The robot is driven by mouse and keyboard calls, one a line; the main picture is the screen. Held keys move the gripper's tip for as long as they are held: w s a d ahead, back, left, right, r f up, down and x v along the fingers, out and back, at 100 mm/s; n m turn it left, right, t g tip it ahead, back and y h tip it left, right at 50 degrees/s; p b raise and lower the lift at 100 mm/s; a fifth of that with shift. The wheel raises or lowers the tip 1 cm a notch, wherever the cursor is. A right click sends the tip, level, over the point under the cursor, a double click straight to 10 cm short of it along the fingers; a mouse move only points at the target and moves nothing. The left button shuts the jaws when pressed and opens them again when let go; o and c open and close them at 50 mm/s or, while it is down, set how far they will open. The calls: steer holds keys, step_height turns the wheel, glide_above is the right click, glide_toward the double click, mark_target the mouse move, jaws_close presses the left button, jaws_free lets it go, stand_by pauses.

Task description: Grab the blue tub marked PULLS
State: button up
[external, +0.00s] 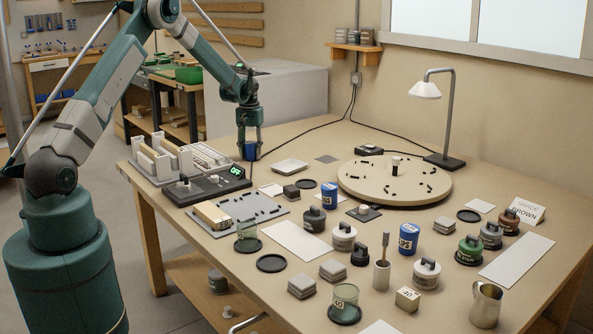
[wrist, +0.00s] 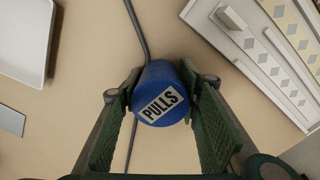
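The blue tub marked PULLS (wrist: 161,93) is in the middle of the wrist view, its white label readable and tilted. My gripper (wrist: 160,88) has one green finger on each side of it, with the fingertips against its sides. In the external view my gripper (external: 249,143) points down at the table's far left edge, with the blue tub (external: 250,152) between its fingers. The fingers hide part of the tub's sides. I cannot tell whether its base rests on the table.
A black cable (wrist: 142,30) passes behind the tub. A white tray (wrist: 25,40) lies to its left, and a pale slotted rack (wrist: 265,55) to its right. Other blue tubs (external: 329,196) (external: 408,239), several jars and a round turntable (external: 350,178) stand farther along the table.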

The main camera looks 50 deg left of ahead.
steer(key=c, duration=0.4)
steer(key=shift+r, duration=0.15)
step_height(320, 180, up, 10)
steer(key=shift+f+p, duration=0.1)
steer(key=shift+p, duration=0.95)
